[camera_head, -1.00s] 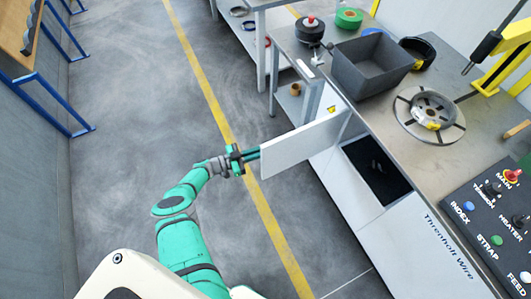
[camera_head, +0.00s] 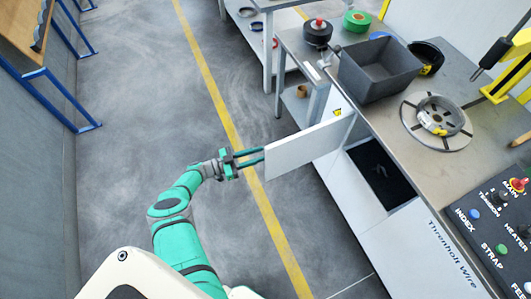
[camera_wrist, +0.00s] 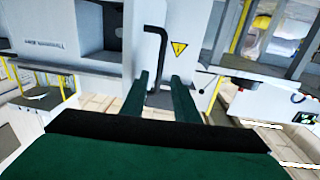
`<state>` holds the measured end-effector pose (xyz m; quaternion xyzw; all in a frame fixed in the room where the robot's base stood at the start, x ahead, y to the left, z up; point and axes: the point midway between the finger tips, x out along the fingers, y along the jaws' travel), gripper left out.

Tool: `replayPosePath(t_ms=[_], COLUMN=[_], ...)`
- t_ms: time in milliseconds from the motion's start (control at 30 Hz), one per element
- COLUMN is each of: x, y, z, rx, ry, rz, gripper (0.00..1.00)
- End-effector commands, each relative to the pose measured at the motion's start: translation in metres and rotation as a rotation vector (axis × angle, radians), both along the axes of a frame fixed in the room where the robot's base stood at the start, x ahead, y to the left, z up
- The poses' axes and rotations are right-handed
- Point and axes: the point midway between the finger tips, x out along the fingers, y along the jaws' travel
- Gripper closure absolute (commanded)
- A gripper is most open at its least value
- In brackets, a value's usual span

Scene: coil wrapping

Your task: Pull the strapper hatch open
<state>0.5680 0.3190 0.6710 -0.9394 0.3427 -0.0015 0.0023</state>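The strapper hatch (camera_head: 305,147) is a white panel swung out from the front of the machine (camera_head: 410,245), with the dark opening (camera_head: 380,172) uncovered. My gripper (camera_head: 264,155) is at the hatch's outer end, on its left side, with two green fingers pointing toward it. In the wrist view, the fingers (camera_wrist: 160,85) are apart. The black bent handle (camera_wrist: 163,50) stands between and ahead of them, with gaps on both sides. A yellow warning triangle (camera_wrist: 179,48) is right of the handle. In the head view the handle is hidden.
A grey bin (camera_head: 375,70), a slotted round coil holder (camera_head: 436,120) and a control panel (camera_head: 500,215) are on the machine top. A side table with a green roll (camera_head: 356,20) stands behind. The floor left of the hatch is clear.

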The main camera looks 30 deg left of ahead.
Motion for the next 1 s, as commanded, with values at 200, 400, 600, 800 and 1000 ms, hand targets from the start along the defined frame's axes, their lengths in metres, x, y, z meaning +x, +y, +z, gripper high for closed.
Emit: replayPosePath(t_ms=[200,400,600,800,1000], x=[-0.031,-0.047,-0.051,-0.051,-0.051], y=[0.026,0.039,0.041,0.041,0.041], z=[0.000,0.000,0.000,0.000,0.000], rx=[0.000,0.000,-0.002,-0.002,-0.002], ry=[0.000,0.000,-0.001,-0.001,-0.001], rz=[0.000,-0.001,-0.002,-0.002,-0.001], gripper=[0.72,0.72,0.72,0.72,0.72])
